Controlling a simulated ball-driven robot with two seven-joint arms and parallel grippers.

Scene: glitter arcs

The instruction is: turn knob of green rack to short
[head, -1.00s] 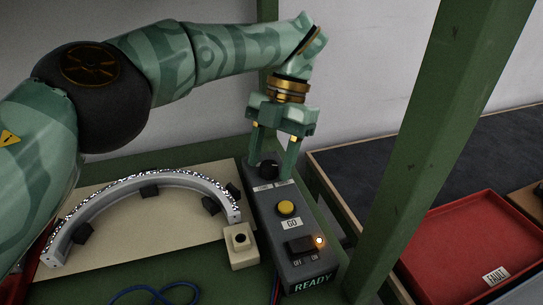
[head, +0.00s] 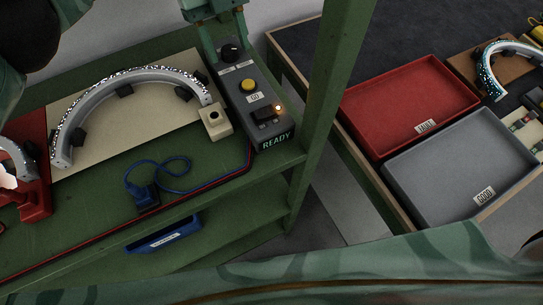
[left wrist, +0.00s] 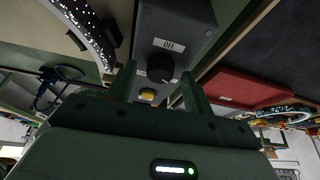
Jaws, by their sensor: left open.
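The dark grey control box (head: 262,126) stands on the green rack (head: 95,232), with a black round knob (head: 231,52) near its far end. The knob also shows in the left wrist view (left wrist: 160,67), beside a label reading OFF (left wrist: 169,45); another label is partly hidden by a finger. The knob's pointer setting is too small to read. My left gripper (head: 228,42) is open and points down over the knob, its fingers on either side; in the left wrist view the fingers (left wrist: 160,86) look apart from it. My right gripper is out of view.
A glittery arc (head: 130,85) lies on a cream board to the left. A green post (head: 338,70) rises close right of the box. Red (head: 410,105) and grey (head: 462,165) trays lie beyond it.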

